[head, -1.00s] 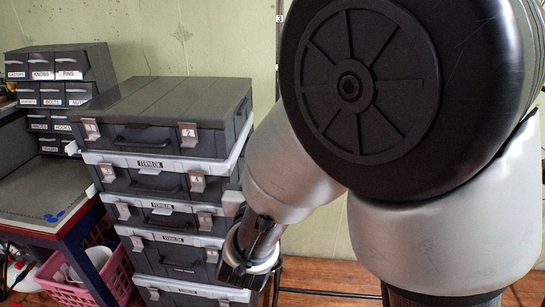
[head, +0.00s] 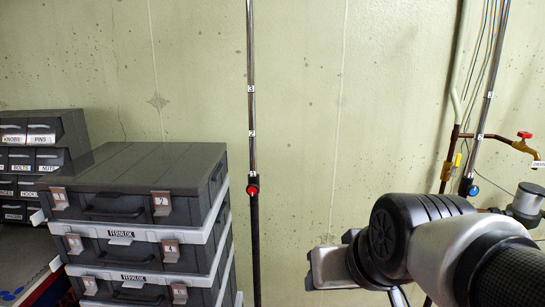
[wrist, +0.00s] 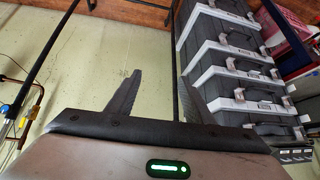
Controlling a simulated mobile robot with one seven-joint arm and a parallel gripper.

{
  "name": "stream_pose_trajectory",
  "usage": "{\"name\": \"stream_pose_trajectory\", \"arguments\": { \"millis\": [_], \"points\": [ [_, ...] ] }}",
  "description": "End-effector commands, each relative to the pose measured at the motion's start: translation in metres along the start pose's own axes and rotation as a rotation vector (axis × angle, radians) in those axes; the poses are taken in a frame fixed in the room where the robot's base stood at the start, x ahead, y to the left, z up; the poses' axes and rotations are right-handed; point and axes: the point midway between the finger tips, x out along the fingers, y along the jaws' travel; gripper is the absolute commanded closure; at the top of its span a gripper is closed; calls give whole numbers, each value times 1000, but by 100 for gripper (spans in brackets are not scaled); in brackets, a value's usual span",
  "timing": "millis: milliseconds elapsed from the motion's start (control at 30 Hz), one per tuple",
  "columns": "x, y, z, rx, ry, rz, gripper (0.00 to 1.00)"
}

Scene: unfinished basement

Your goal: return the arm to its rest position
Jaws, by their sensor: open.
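My gripper (wrist: 155,97) shows in the wrist view with its two dark fingers spread apart. It is open, and nothing is between the fingers. Behind it are the bare pale green wall and, to the right, the stacked tool cases. In the head view my arm is folded low at the right, in front of the wall. The gripper's fingers cannot be made out there.
A stack of grey tool cases (head: 140,190) stands left of centre, also in the wrist view (wrist: 225,60). Labelled small drawers (head: 42,160) are at far left. A dark pole (head: 254,225) stands mid-wall. Pipes with a red valve (head: 522,146) are at right.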

Motion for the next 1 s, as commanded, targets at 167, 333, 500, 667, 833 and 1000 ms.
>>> {"name": "stream_pose_trajectory", "arguments": {
  "millis": [167, 333, 500, 667, 833, 1000],
  "points": [
    [-39, 39, 51, 44, -135, 111, 53],
    [-81, 33, 18, 38, -141, 104, 53],
    [-122, 29, -13, 37, -141, 102, 53],
    [-173, 24, -51, 37, -140, 102, 53],
    [-212, 21, -80, 37, -141, 101, 53],
    [-228, 20, -91, 37, -141, 101, 53]
  ]
}}
